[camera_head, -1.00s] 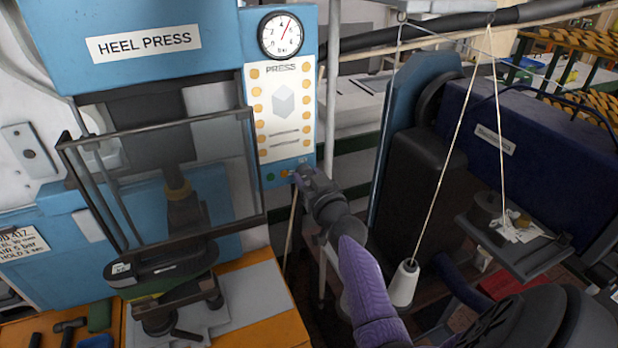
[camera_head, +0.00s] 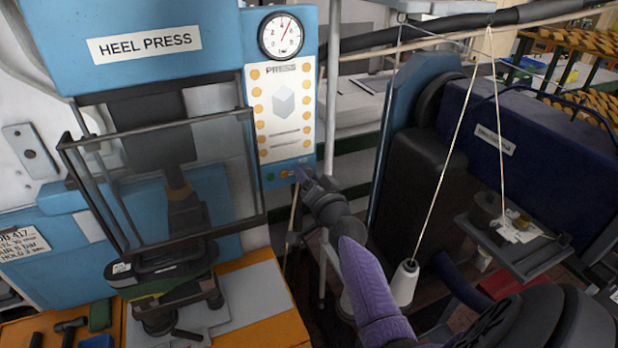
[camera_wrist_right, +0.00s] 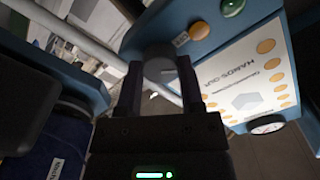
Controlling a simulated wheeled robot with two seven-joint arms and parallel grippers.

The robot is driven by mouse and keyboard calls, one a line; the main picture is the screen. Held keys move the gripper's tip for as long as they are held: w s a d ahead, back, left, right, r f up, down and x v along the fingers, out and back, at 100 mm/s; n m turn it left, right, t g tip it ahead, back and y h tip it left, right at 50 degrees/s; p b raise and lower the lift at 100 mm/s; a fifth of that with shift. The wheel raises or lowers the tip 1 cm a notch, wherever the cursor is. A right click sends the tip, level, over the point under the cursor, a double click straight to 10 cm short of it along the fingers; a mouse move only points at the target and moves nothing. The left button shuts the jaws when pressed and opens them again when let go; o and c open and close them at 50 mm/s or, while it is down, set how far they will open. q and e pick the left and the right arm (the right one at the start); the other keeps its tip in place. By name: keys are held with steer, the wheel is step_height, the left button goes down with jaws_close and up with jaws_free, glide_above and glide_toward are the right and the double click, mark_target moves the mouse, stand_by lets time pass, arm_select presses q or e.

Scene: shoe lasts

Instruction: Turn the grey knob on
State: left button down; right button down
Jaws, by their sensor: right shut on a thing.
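The grey knob (camera_wrist_right: 158,68) shows in the right wrist view at the edge of the blue press panel. My right gripper (camera_wrist_right: 159,88) has one finger on each side of it and is shut on it. In the head view my right gripper (camera_head: 301,177) is at the lower right corner of the control panel (camera_head: 286,172), and its fingers hide the knob there. I cannot read the knob's turn position. My left gripper is in neither view.
An orange button (camera_wrist_right: 198,30) and a green button (camera_wrist_right: 232,7) sit beside the knob on the panel. A pressure gauge (camera_head: 281,35) is above. A glass guard (camera_head: 170,185) stands left, and a white thread cone (camera_head: 403,284) is near my right arm.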

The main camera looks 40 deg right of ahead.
steer(key=m, duration=1)
steer(key=shift+m+p, duration=0.3)
steer(key=shift+m, duration=0.1)
stand_by(0.3)
steer(key=shift+c, duration=1.1)
jaws_free()
steer(key=v, duration=1)
steer(key=shift+d, duration=0.1)
